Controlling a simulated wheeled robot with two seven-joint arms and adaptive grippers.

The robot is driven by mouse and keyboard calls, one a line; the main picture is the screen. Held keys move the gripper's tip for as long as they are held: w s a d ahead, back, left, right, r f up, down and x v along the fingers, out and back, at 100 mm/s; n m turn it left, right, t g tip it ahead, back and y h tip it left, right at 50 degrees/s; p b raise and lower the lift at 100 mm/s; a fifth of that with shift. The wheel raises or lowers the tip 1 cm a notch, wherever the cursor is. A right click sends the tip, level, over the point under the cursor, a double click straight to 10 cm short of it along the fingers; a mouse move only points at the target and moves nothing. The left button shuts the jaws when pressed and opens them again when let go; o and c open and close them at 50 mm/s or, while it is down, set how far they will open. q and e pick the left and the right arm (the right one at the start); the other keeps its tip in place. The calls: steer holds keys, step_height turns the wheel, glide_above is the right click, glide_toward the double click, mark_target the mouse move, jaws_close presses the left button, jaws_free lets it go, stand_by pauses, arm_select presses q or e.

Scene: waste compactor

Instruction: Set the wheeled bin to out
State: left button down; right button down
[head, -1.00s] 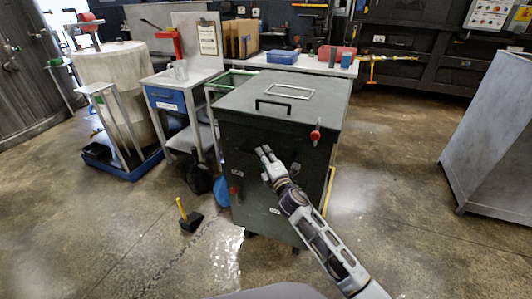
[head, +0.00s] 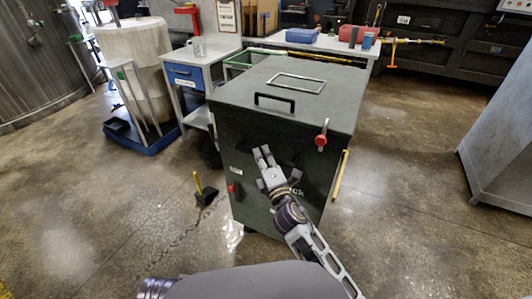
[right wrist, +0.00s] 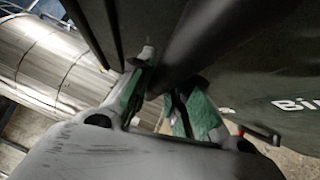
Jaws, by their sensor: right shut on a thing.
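The wheeled bin (head: 335,105) is a dark green box with a lid, a black lid handle (head: 274,103) and a red latch (head: 321,136). It stands upright in the middle of the head view. My right gripper (head: 264,154) is at its front face, below the lid handle. In the right wrist view, its green-padded fingers (right wrist: 160,92) are shut around a dark bar (right wrist: 185,50), beside the bin's lettered face (right wrist: 270,85). The bar is largely hidden by the gripper in the head view. My left gripper is not in view.
A small desk with a blue drawer (head: 186,72) and a bench with blue boxes (head: 305,35) stand behind the bin. A black and yellow dustpan (head: 206,196) lies left of it. A grey cabinet (head: 505,140) is at right. The floor between bin and cabinet is clear.

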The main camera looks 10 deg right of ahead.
steer(key=shift+f, duration=0.15)
steer(key=c, duration=1.7)
jaws_free()
steer(key=o, duration=0.4)
